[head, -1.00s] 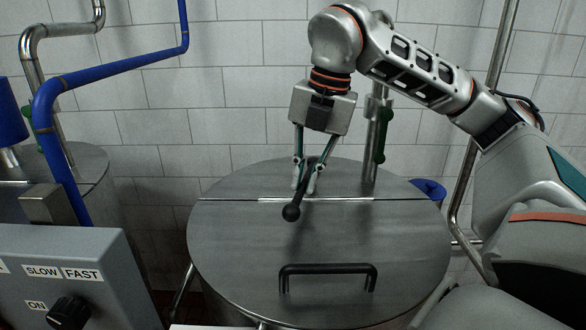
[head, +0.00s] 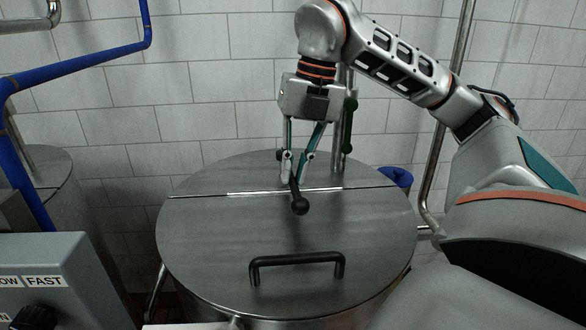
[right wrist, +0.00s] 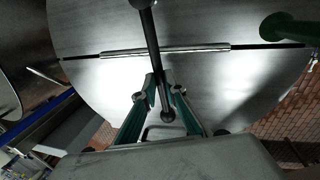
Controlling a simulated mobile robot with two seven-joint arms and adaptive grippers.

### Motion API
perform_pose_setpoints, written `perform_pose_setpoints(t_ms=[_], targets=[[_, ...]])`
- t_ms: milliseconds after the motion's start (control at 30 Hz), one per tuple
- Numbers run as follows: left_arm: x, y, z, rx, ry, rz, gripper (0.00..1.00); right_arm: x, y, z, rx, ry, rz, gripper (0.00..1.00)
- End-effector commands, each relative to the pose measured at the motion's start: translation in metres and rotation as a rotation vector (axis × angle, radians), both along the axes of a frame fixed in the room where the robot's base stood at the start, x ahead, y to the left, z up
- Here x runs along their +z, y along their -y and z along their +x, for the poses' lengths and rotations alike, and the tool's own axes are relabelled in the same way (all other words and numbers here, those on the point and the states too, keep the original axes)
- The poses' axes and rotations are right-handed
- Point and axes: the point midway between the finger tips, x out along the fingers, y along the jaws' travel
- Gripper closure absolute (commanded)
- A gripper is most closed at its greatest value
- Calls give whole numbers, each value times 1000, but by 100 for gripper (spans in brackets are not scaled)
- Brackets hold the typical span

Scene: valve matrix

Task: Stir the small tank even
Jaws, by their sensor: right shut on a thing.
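The small tank's steel lid (head: 210,225) is down, with a black handle (head: 300,261) at its front and a hinge strip across it. My right gripper (head: 296,172) is over the lid near the hinge. It is shut on a black ball-ended lever (head: 299,204), whose ball is toward the lid's front. In the right wrist view, the lever (right wrist: 153,50) runs down between the fingers (right wrist: 160,95). The lever's full support is hidden. The tank's inside is hidden by the lid. My left gripper is not in view.
A grey control box (head: 60,262) with a FAST label and a black knob (head: 34,318) stands at the lower left. Behind the lid is a vertical steel pipe with a green handle (head: 349,125). A blue pipe (head: 75,72) runs at the left.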

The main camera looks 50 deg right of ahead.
Motion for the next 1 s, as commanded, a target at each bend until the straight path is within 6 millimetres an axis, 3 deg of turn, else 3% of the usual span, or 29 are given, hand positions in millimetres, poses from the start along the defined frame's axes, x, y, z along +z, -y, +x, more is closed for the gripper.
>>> perform_pose_setpoints(t_ms=[167,200,233,667,1000], targets=[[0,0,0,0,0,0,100,1,0,0,2,1,1,100],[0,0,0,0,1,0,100,1,0,0,2,1,1,79],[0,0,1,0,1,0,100,1,0,0,1,1,1,73],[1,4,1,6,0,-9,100,5,1,0,0,1,0,73],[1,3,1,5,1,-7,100,63,10,-6,-1,6,1,73]])
